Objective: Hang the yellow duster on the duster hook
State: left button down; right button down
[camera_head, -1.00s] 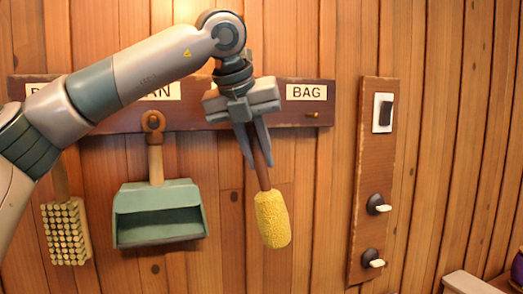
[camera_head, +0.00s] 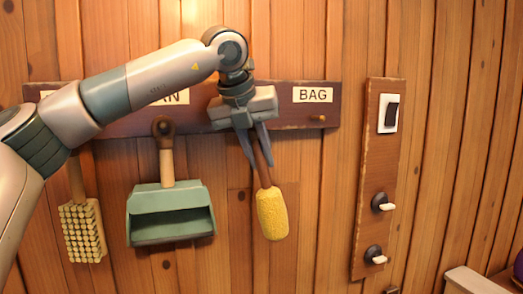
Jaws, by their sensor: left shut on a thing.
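The yellow duster (camera_head: 272,213) has a fuzzy yellow head and a brown handle, and hangs head down, slightly tilted, in front of the wooden wall. My left gripper (camera_head: 257,158) is shut on its handle, in front of the brown hook board (camera_head: 205,113). The arm and gripper cover the middle of the board, so a duster hook and its label cannot be seen there. A peg (camera_head: 318,118) shows under the BAG label (camera_head: 313,95) to the right of the gripper. My right gripper is not in view.
A green dustpan (camera_head: 170,213) and a brush (camera_head: 83,230) hang left of the duster. A second board (camera_head: 371,160) on the right carries a switch (camera_head: 389,113) and two dark knobs with white tips. A light-coloured ledge (camera_head: 468,282) is at lower right.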

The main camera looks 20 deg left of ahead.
pick_arm(q)
jog(key=shift+w+a+r+b, duration=0.15)
jog(key=shift+w+a+b, duration=0.2)
jog(key=shift+w+a, duration=0.1)
jog(key=shift+w, duration=0.1)
jog(key=shift+w+a+f+b, duration=0.15)
jog(key=shift+w+a+f, duration=0.05)
jog(key=shift+w+f, duration=0.2)
jog(key=shift+w+a+f+b, duration=0.15)
jog(key=shift+w+f, duration=0.15)
jog(key=shift+w, duration=0.2)
jog(key=shift+s, duration=0.1)
jog(key=shift+s+d, duration=0.1)
jog(key=shift+d, duration=0.1)
jog(key=shift+a, duration=0.1)
